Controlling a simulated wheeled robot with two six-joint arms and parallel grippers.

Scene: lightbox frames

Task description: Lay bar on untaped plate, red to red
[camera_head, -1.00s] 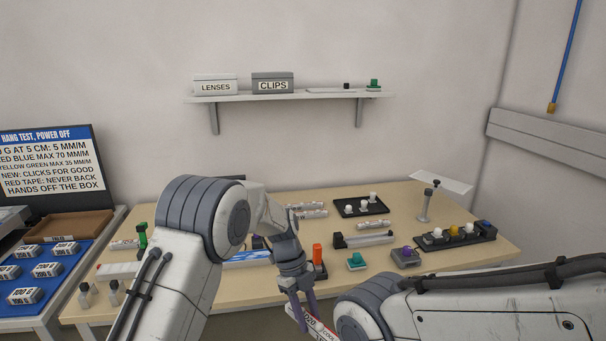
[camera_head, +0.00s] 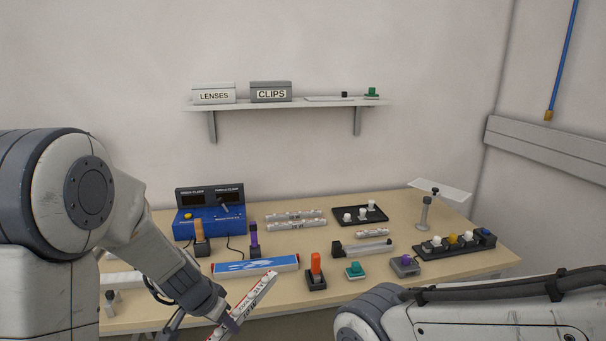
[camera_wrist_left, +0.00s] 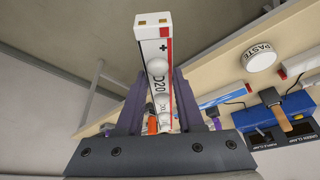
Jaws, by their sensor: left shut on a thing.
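My left gripper (camera_head: 225,324) is shut on a long white bar (camera_head: 256,294) with dark lettering and a red edge. It holds the bar tilted in front of the bench's near edge. In the left wrist view the bar (camera_wrist_left: 152,62) stands between the two fingers (camera_wrist_left: 155,100), with clear domes along it and red near its end corner. A blue-and-white long piece (camera_head: 255,266) lies on the bench beyond the bar. A pale flat piece (camera_head: 121,279) lies at left, partly behind my arm. I cannot tell which piece is the untaped plate. My right gripper is out of view.
A blue clamp box (camera_head: 209,220) stands at the back left. An orange-topped clamp (camera_head: 316,268), a green piece (camera_head: 355,270) and a purple-topped piece (camera_head: 405,262) stand near the front. White bars (camera_head: 296,220) lie behind. A paste jar (camera_wrist_left: 260,56) shows in the wrist view.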

